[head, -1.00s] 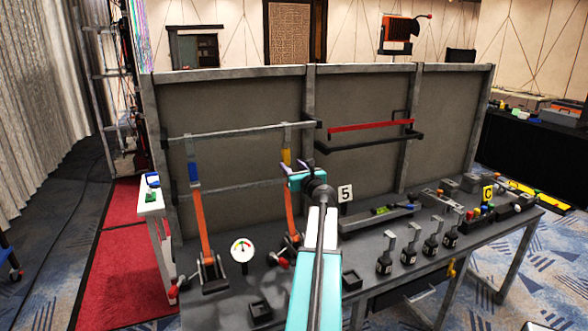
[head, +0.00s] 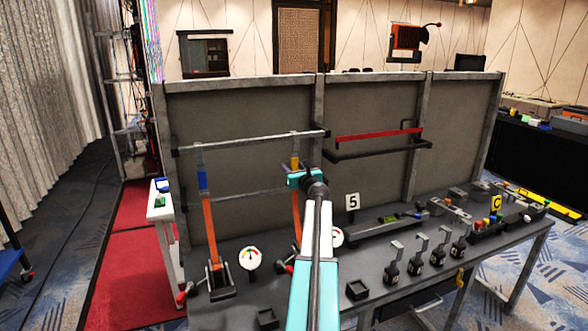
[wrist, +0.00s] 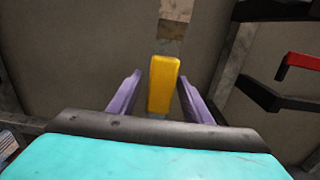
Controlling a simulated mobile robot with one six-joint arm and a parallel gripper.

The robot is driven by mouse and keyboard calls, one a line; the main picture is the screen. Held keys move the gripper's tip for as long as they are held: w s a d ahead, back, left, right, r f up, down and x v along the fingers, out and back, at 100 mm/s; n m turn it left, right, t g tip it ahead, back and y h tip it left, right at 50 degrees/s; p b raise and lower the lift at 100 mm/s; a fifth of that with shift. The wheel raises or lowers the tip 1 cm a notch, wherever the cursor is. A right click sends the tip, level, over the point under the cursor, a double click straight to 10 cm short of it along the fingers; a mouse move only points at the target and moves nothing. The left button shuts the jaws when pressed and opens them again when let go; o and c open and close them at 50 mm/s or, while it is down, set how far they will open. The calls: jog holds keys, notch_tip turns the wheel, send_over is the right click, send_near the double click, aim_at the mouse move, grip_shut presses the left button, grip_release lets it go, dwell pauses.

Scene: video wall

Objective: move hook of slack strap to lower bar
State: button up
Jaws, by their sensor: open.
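Two orange straps rise from ratchets on the bench. The left strap (head: 209,222) ends in a hook with a blue grip (head: 202,180). The right strap (head: 297,213) ends in a hook with a yellow grip (head: 295,163), also seen in the wrist view (wrist: 163,84). Both hooks' grey upper parts reach the upper bar (head: 250,140). The lower bar (head: 245,190) runs below it, partly behind the straps and my arm. My gripper (wrist: 159,80) is open, its purple fingers on either side of the yellow grip; contact is unclear. I cannot tell which strap is slack.
A round gauge (head: 251,258) stands by the left strap; a second gauge (head: 337,237) is partly behind my arm. A red bar (head: 375,133) and a black bar (head: 380,149) are at the right. Several black-based levers (head: 416,256) and a number 5 sign (head: 352,202) stand on the bench.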

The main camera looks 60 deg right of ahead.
aim_at(295, 162)
jog(key=shift+w+d, duration=0.4)
jog(key=shift+w, duration=0.1)
jog(key=shift+a, duration=0.1)
jog(key=shift+c, duration=0.2)
jog(key=c, duration=1.1)
jog(key=o, duration=0.4)
jog(key=c, duration=0.3)
jog(key=shift+r+p, duration=1.45)
jog(key=shift+r, duration=0.15)
jog(key=shift+s, duration=0.1)
jog(key=shift+v, duration=3.65)
